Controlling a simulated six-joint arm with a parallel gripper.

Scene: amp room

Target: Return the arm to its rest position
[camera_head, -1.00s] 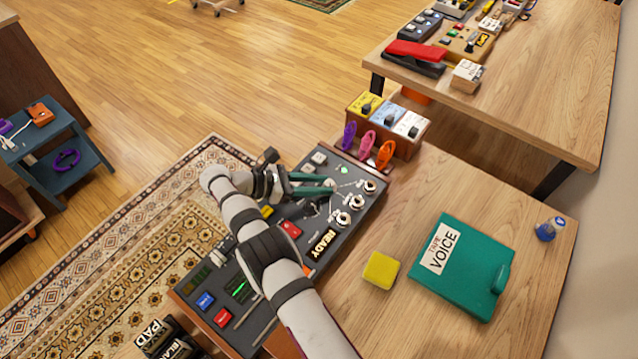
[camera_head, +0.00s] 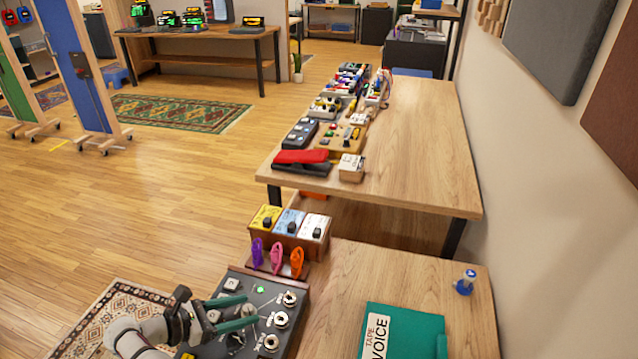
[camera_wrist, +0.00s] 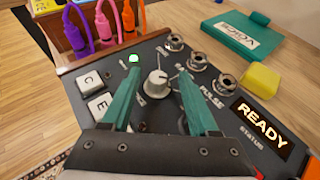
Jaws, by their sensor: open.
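My gripper (camera_head: 250,309) is open over the dark control panel (camera_head: 240,283), low in the head view. In the wrist view, its two green fingers (camera_wrist: 160,82) stand apart on either side of a grey pointer knob (camera_wrist: 155,88). Nothing is held between them, and a gap shows on each side of the knob. I cannot tell how high the fingertips are above the panel. My forearm is mostly cut off by the bottom edge of the head view. The panel's display (camera_wrist: 262,122) reads READY.
Purple, pink and orange plugs (camera_head: 276,258) hang beside the panel, below a box of yellow, blue and white pedals (camera_head: 290,228). A teal VOICE tape case (camera_head: 415,335) lies on the desk at right. A yellow block (camera_wrist: 260,80) sits near the panel. Another table (camera_head: 410,150) stands behind.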

